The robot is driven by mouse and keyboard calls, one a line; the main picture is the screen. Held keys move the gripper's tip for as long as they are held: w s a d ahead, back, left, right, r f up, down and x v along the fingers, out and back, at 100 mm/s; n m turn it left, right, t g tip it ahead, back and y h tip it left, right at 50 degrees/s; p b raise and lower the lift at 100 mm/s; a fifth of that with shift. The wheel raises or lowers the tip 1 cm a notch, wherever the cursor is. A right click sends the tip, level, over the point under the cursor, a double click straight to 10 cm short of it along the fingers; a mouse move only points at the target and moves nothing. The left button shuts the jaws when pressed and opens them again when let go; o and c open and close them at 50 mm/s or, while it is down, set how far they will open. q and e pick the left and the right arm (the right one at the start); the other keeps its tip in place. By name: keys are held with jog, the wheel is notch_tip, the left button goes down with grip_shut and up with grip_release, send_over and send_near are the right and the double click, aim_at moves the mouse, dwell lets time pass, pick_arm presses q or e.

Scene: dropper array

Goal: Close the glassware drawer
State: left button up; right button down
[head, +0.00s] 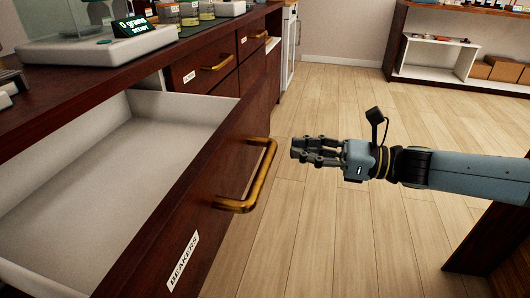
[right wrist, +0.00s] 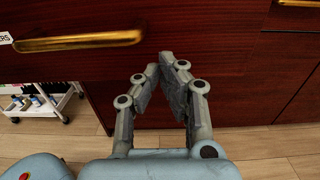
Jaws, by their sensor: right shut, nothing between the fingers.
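The open drawer (head: 120,170) has a white, empty interior, a dark red wood front and a label reading BEAKERS. Its brass handle (head: 250,180) faces right in the head view and also shows at the upper left of the right wrist view (right wrist: 80,41). My right gripper (head: 296,150) is shut and empty, a little to the right of the handle and apart from it. In the right wrist view its fingertips (right wrist: 167,62) meet in front of the dark red wood, to the right of the handle. My left gripper is not in view.
The counter (head: 60,95) above the drawer holds a scale (head: 110,40) and several jars. More drawers with brass handles (head: 217,63) are shut farther along. A white shelf (head: 435,60) with boxes stands at the back right. The wood floor (head: 330,220) is clear.

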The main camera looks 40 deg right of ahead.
jog(key=b+x, duration=0.1)
jog(key=x, duration=0.6)
jog(key=shift+w, duration=0.15)
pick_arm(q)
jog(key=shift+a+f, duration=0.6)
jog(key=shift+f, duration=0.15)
pick_arm(e)
jog(key=shift+a, duration=0.1)
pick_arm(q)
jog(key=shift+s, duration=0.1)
